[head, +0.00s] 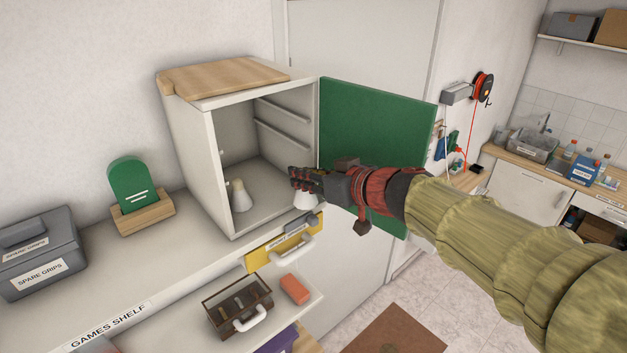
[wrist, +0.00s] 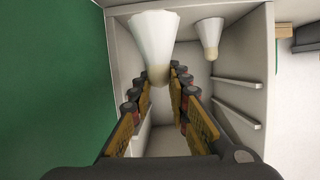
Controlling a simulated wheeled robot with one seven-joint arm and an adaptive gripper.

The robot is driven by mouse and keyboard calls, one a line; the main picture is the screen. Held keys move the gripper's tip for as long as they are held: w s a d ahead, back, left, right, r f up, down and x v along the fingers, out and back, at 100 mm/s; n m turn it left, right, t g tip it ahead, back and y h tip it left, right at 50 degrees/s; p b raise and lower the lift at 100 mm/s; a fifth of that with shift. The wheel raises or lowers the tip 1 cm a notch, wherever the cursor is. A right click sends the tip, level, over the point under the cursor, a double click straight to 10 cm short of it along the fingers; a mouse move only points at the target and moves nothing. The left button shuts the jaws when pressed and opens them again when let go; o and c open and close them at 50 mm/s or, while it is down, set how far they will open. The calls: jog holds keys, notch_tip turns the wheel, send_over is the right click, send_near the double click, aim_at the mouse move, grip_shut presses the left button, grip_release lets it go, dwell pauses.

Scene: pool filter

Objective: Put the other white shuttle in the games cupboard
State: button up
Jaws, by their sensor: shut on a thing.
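The games cupboard (head: 205,150) is a white box standing on the shelf, its green door (head: 375,130) swung open to the right. One white shuttle (head: 241,197) stands inside on the cupboard floor, toward the left; it also shows in the wrist view (wrist: 210,36). My gripper (head: 297,180) is at the right side of the cupboard's open front. It is shut on another white shuttle (wrist: 155,45), whose skirt shows below the fingers in the head view (head: 305,201). The fingers partly hide the held shuttle. The two shuttles are apart.
A wooden board (head: 220,76) lies on top of the cupboard. A green paddle in a wooden stand (head: 145,213) and a grey box (head: 42,262) stand to the left. Below are a yellow labelled holder (head: 280,247), a dark case (head: 238,303) and an orange block (head: 295,289).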

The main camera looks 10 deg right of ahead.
jog(key=shift+w+a+f, duration=0.1)
jog(key=shift+w+a, duration=0.75)
jog(key=shift+w, duration=0.4)
jog(key=shift+w+a+f, duration=0.1)
jog(key=shift+w+a, duration=0.8)
jog(key=shift+w, duration=0.4)
jog(key=shift+w+a+f, duration=0.1)
jog(key=shift+w+a, duration=0.75)
jog(key=shift+w, duration=0.4)
jog(key=shift+f+b, duration=0.55)
jog(key=shift+f, duration=0.4)
jog(key=o, duration=0.9)
jog(key=shift+o, duration=0.8)
jog(key=o, duration=0.4)
